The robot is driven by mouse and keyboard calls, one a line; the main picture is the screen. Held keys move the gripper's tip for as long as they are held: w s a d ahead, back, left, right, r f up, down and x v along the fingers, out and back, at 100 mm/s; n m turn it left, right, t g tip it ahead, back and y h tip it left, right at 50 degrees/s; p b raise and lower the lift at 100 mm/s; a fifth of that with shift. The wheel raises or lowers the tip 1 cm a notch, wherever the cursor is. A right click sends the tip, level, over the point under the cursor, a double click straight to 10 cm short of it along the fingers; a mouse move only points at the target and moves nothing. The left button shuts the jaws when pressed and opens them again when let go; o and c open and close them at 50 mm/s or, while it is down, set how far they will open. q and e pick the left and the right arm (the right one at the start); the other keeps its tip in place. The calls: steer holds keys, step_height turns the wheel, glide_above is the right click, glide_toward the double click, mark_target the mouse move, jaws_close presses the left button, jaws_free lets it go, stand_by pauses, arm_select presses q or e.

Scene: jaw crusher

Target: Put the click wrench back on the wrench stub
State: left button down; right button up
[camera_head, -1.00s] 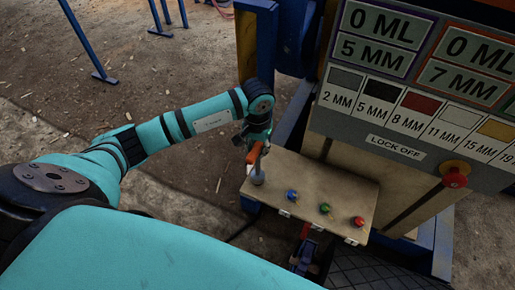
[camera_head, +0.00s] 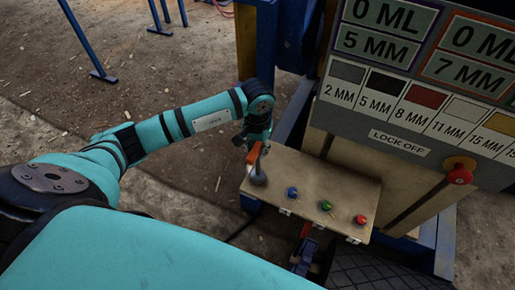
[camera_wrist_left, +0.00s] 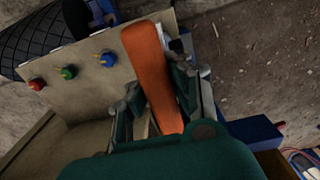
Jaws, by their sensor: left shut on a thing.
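The click wrench (camera_head: 253,153) shows as an orange handle at the left end of the beige control panel in the head view. It also shows in the wrist view, where the orange handle (camera_wrist_left: 151,72) lies lengthwise between the fingers. My left gripper (camera_head: 257,149) is shut on it, above the panel's left end. A grey rounded piece (camera_head: 258,176) stands on the panel just below the gripper. I cannot tell whether it is the wrench stub or part of the wrench, as the gripper hides the join. My right gripper is not in view.
The panel (camera_head: 320,183) carries a blue button (camera_head: 292,193), a green button (camera_head: 325,206) and a red button (camera_head: 360,219). A large display board (camera_head: 420,90) stands behind it. A red knob (camera_head: 459,175) is at right. Open dirt ground lies left.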

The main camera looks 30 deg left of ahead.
arm_select(q)
steer(key=shift+f, duration=0.3)
steer(key=c, duration=1.2)
jaws_free()
step_height(320, 180, up, 12)
